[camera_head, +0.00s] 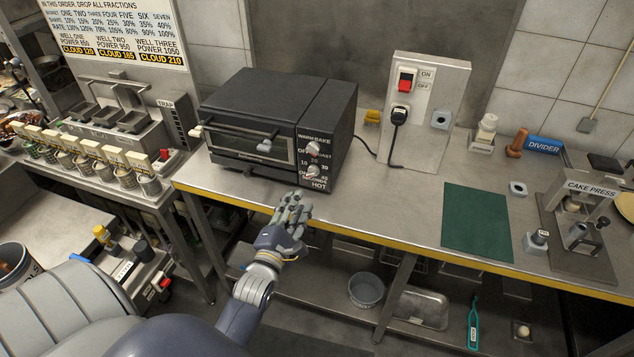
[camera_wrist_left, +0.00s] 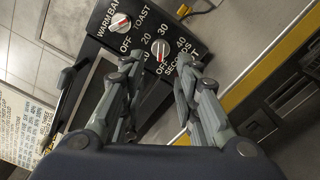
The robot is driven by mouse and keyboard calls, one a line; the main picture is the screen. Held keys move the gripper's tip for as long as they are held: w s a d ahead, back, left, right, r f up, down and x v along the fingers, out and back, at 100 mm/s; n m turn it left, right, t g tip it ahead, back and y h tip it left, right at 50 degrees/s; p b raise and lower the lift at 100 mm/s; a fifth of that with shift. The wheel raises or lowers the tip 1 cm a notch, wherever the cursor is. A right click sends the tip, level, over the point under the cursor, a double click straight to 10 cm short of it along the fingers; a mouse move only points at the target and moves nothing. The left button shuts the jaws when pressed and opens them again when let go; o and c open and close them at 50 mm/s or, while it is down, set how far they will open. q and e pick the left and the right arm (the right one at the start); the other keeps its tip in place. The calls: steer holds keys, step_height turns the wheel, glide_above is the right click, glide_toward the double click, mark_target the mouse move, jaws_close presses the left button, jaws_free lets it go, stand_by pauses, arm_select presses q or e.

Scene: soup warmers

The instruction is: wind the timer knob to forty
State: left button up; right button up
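The black toaster oven (camera_head: 245,115) stands on the steel counter, its glass door facing front. Its timer knob (camera_head: 311,172) is the lower of two on the front panel, ringed by numbers from 10 to 40. In the left wrist view the timer knob (camera_wrist_left: 160,50) is pale with a red pointer mark; its exact setting is hard to read. My left gripper (camera_head: 297,200) is just in front of and below the panel. In the wrist view its fingers (camera_wrist_left: 158,72) are spread apart, with the knob showing beyond and between the tips, apparently untouched. My right gripper is out of view.
The upper knob (camera_head: 314,148), marked warm, bake, toast and off, sits close above the timer. A switch panel (camera_head: 425,110) with a red switch and black plug stands to the right. A green mat (camera_head: 477,222) lies farther right. The counter's front edge (camera_head: 345,232) is yellow.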

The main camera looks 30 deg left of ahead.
mark_target(313, 175)
arm_select(q)
steer(key=p+x, duration=0.1)
steer(key=x, duration=0.9)
steer(key=shift+w+f, duration=0.1)
steer(key=shift+w, duration=0.1)
jaws_close()
